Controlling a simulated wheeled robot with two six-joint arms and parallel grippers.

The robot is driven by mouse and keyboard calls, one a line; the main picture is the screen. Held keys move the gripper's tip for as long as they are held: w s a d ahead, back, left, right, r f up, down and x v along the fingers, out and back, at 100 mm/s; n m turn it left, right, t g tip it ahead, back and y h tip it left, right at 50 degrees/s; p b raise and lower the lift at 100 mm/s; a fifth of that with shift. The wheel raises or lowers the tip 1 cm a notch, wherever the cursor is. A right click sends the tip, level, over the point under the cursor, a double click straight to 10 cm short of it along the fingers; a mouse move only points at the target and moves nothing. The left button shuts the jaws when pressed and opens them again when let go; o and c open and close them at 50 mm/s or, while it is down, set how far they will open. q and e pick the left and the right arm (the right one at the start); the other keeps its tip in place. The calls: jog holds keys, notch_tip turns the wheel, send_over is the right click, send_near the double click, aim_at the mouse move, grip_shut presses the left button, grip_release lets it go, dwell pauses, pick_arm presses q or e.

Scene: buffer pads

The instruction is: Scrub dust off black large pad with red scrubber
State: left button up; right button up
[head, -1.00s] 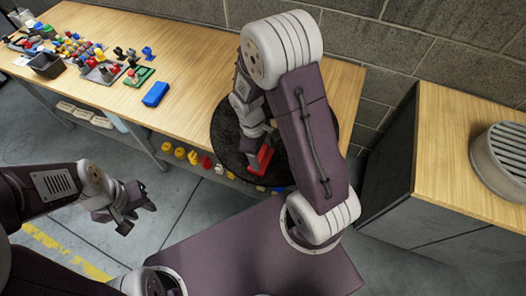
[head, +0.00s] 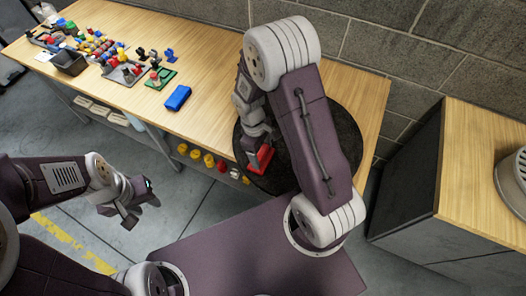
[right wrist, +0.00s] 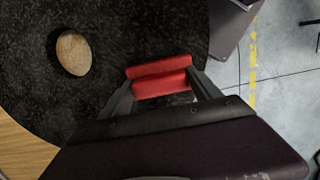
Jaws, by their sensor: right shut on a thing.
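The black large pad (head: 345,130) is a round dark disc with grey speckles like dust, lying on the wooden table. Its middle is hidden behind my right arm in the head view. It also fills much of the right wrist view (right wrist: 110,70). My right gripper (head: 259,152) is shut on the red scrubber (head: 260,160) at the pad's left front edge. In the right wrist view the scrubber (right wrist: 161,77) sits between both fingers, near the pad's rim; whether it touches the pad I cannot tell. My left gripper (head: 134,207) hangs empty over the floor, its fingers apart.
A tan oval stone-like thing (right wrist: 73,52) lies on the pad. A blue block (head: 178,97) sits on the table to the left. Small coloured parts and a dark bin (head: 69,61) stand further left. A second wooden-topped cabinet (head: 490,170) stands at the right.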

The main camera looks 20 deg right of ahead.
jog(key=shift+w+a, duration=0.25)
jog(key=shift+w, duration=0.1)
jog(key=r+p, duration=0.2)
jog(key=shift+w+a+r, duration=0.15)
jog(key=shift+w+r, duration=0.2)
jog(key=shift+s+d+r+p, duration=0.1)
jog(key=shift+s+r+p, duration=0.1)
jog(key=shift+r+p, duration=0.4)
jog(key=shift+s+d+r+p, duration=0.1)
jog(key=shift+s+r+p, duration=0.1)
jog(key=shift+r+p, duration=0.35)
jog(key=shift+w+a+r+p, duration=0.1)
jog(key=shift+w+r+p, duration=0.1)
jog(key=shift+r+p, duration=1.2)
jog(key=shift+p, duration=0.05)
jog(key=shift+s+r, duration=0.15)
jog(key=shift+r, duration=0.1)
jog(key=shift+f, duration=0.1)
